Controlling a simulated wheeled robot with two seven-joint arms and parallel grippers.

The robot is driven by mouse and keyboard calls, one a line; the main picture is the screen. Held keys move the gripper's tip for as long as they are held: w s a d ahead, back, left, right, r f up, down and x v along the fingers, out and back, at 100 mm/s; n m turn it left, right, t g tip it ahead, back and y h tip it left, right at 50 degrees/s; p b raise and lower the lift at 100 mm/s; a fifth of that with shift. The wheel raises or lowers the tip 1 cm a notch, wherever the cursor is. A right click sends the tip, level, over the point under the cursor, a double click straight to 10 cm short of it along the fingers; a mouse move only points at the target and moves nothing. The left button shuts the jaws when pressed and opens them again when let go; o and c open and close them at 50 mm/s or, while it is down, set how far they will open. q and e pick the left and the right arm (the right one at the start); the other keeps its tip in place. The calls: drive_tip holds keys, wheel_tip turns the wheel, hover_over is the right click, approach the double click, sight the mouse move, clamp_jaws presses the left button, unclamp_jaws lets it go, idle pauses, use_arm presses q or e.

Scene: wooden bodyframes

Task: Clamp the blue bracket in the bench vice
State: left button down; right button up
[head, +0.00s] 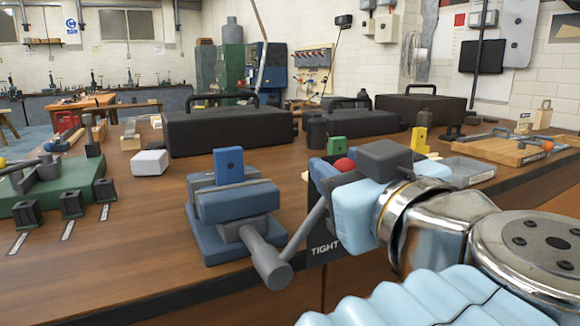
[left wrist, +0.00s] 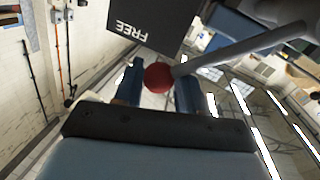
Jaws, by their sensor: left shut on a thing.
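The blue bracket (head: 228,166) stands upright between the jaws of the blue-grey bench vice (head: 235,204). Its upper part with a small hole shows above the jaws; its lower part is hidden. I cannot tell whether the jaws press on it. The vice's grey handle (head: 303,238) slants up to the right from its hub, ending in a red ball (head: 345,164). My left gripper (head: 333,172) is shut on this ball; in the left wrist view the red ball (left wrist: 158,77) sits between the blue fingers. My right gripper is not in view.
A dark panel at the bench front reads TIGHT (head: 325,248); FREE (left wrist: 130,28) shows in the left wrist view. Black cases (head: 228,130) line the back. Bare wood lies left of the vice.

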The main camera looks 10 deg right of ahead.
use_arm(q)
drive_tip(key=shift+w+d+f+m, duration=0.25)
drive_tip(key=shift+d+f+m, duration=0.55)
drive_tip(key=shift+f, duration=0.15)
wheel_tip(320, 180, down, 13)
drive_tip(key=d+m+g+y+b, duration=0.1)
drive_tip(key=d+m+g+b, duration=0.1)
drive_tip(key=m, duration=0.9)
drive_tip(key=shift+w+d+f+g+y, duration=0.15)
drive_tip(key=shift+w+g+y, duration=0.15)
drive_tip(key=shift+w, duration=0.05)
drive_tip(key=c, duration=0.8)
unclamp_jaws()
